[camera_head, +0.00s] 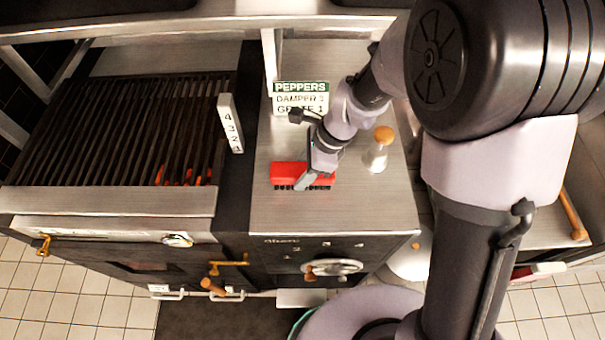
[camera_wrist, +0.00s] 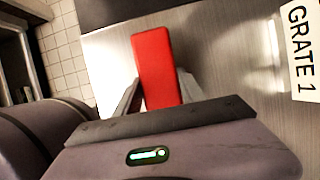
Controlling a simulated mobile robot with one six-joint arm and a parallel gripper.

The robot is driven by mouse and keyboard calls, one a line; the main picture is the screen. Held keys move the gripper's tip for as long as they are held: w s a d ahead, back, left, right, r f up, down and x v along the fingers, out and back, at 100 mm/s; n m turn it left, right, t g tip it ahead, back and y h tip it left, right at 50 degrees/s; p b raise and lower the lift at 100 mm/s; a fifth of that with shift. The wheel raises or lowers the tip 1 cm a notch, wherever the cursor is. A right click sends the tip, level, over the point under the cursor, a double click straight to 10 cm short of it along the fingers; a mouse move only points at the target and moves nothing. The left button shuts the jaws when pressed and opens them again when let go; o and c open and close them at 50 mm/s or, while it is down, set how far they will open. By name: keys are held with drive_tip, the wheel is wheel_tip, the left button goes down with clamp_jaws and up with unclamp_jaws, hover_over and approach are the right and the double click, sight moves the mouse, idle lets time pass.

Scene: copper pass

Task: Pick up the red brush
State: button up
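The red brush (camera_head: 288,172) is a red block with dark bristles below. It lies on the steel counter near the front left edge. My gripper (camera_head: 304,184) reaches down over it, with one finger in front of the brush. In the wrist view the brush (camera_wrist: 155,60) stretches away between my two fingers (camera_wrist: 158,88), one close along each long side. I cannot tell whether the fingers press on it. The near end of the brush is hidden behind my gripper's body.
A grill (camera_head: 120,125) with glowing coals lies left of the counter (camera_head: 350,210). A numbered plate (camera_head: 230,124) stands between them. A sign reading PEPPERS (camera_head: 301,98) stands behind the brush. A shaker with an orange top (camera_head: 377,155) stands to the right. A handwheel (camera_head: 333,267) is on the front.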

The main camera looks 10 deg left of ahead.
sight(296, 169)
clamp_jaws()
drive_tip(key=shift+r, duration=0.3)
wheel_tip(296, 169, up, 4)
drive_tip(key=shift+f+p, duration=0.2)
drive_tip(key=shift+p, duration=0.95)
drive_tip(key=s+d+p, duration=0.1)
drive_tip(key=s+d, duration=0.8)
drive_tip(key=d, duration=0.4)
drive_tip(key=shift+r, duration=0.4)
